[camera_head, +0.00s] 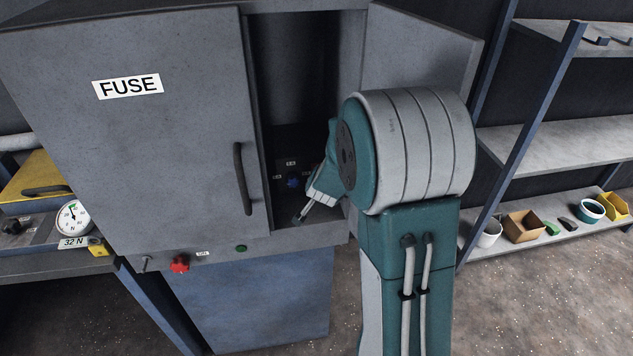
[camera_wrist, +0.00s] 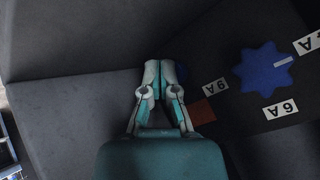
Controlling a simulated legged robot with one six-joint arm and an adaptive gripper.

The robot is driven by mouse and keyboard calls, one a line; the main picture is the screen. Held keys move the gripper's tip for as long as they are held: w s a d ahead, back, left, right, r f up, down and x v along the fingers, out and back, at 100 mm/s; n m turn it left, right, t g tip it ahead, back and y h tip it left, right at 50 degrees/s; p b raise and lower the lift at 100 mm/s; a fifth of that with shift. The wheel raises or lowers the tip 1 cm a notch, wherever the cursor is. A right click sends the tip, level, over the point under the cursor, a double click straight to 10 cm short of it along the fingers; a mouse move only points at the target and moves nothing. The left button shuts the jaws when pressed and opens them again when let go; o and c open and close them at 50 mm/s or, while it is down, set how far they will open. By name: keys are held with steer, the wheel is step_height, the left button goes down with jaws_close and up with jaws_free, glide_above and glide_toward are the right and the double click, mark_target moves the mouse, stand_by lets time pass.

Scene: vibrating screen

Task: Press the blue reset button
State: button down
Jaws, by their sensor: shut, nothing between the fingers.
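The cabinet has an open compartment. Inside it is a blue star-shaped knob (camera_head: 293,182), which is large in the wrist view (camera_wrist: 265,70), with amp labels around it. A dark blue patch (camera_wrist: 181,71) shows just beside my fingertips in the wrist view. It is mostly hidden by the right finger, and I cannot tell whether it is the reset button or whether I touch it. My gripper (camera_head: 300,217) reaches into the compartment, low and near its floor. In the wrist view its fingers (camera_wrist: 160,68) are together and hold nothing.
The FUSE door (camera_head: 170,150) with its dark handle stands left of the opening, and an open door panel (camera_head: 420,55) stands right. A red knob (camera_head: 180,264) and green button (camera_head: 241,249) sit on the lower front. An orange square (camera_wrist: 202,112) lies beside the fingers.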

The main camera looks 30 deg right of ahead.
steer(key=shift+w, duration=0.1)
steer(key=shift+w+d+r, duration=0.1)
steer(key=shift+w+d, duration=0.05)
steer(key=shift+w, duration=0.1)
steer(key=shift+w+d+r, duration=0.2)
steer(key=shift+w+d, duration=0.1)
steer(key=shift+w, duration=0.45)
stand_by(1.2)
steer(key=shift+s+a+r, duration=0.1)
steer(key=shift+s, duration=0.3)
steer(key=shift+s+a, duration=0.2)
steer(key=shift+s, duration=0.5)
steer(key=shift+s+a+f, duration=0.1)
steer(key=shift+s+a, duration=0.2)
steer(key=shift+s, duration=0.65)
steer(key=shift+s+a+f, duration=0.1)
steer(key=shift+s+a, duration=0.2)
steer(key=shift+s, duration=0.65)
steer(key=shift+s+a, duration=0.3)
steer(key=shift+s, duration=0.65)
steer(key=shift+r, duration=0.1)
